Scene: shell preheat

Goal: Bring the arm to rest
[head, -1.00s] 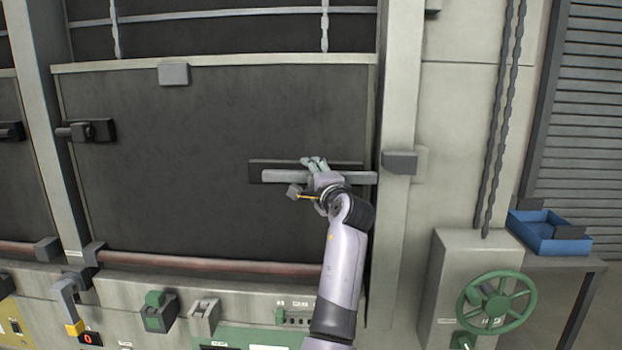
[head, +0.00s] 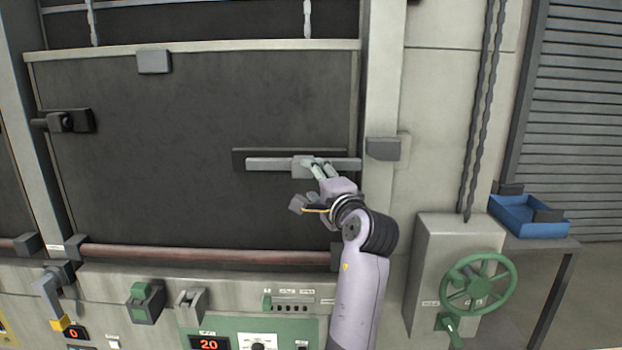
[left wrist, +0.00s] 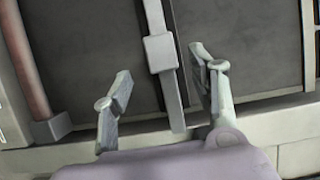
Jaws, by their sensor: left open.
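My left gripper (head: 303,186) is open and empty in front of the large dark furnace door (head: 180,150). It is just below and in front of a grey horizontal latch bar (head: 268,164) with a small block on it. In the left wrist view the open fingers (left wrist: 163,72) stand to either side of the bar (left wrist: 157,20) and its block (left wrist: 160,53), with a gap on both sides. The upper finger overlaps the bar in the head view. My right gripper is not in view.
A grey catch block (head: 383,149) sits on the frame post right of the door. Below the door run a reddish pipe (head: 200,255) and a control panel (head: 255,328). At right are a green handwheel (head: 478,284), hanging chains (head: 480,110) and a blue tray (head: 528,216) on a table.

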